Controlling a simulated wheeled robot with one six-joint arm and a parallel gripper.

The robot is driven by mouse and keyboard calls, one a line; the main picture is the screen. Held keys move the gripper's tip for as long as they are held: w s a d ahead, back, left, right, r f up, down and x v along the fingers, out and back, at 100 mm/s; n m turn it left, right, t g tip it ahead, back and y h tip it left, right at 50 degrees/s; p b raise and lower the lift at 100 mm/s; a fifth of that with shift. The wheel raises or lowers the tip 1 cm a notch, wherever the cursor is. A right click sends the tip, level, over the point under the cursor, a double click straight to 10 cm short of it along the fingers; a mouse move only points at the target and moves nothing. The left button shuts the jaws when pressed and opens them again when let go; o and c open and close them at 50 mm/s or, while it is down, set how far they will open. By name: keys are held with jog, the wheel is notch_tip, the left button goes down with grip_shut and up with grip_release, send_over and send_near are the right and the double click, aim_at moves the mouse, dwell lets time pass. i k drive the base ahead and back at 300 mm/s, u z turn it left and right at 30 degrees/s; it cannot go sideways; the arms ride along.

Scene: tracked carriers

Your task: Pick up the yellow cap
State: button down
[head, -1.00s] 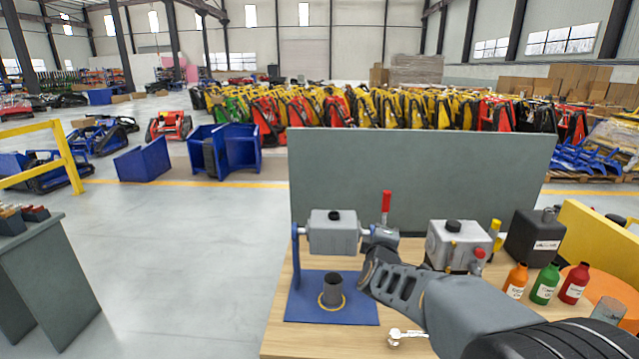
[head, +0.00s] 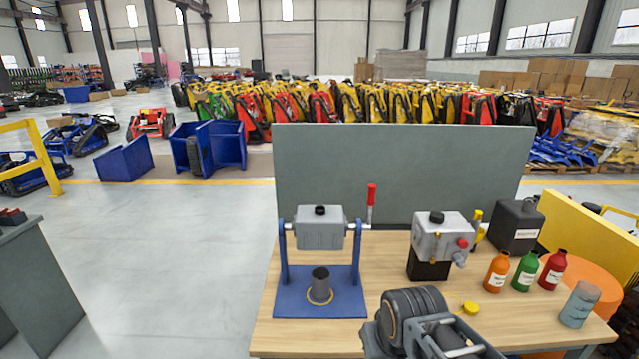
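The yellow cap (head: 471,308) is small and lies on the wooden bench top (head: 335,334), just right of my arm and in front of the grey box-shaped unit (head: 443,238). Nothing holds it. My arm's dark ribbed joint and a grey bracket show at the bottom centre, left of the cap in the picture. My gripper's fingers do not show, so their distance from the cap cannot be seen.
A blue stand with a grey drum (head: 320,232) is at left. Orange (head: 496,272), green (head: 525,271) and red (head: 552,270) bottles, a grey cylinder (head: 579,304) and a black canister (head: 516,226) are at right. A grey panel (head: 400,170) closes the back.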

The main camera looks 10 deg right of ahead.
aim_at(470, 309)
jog(key=z, duration=1.25)
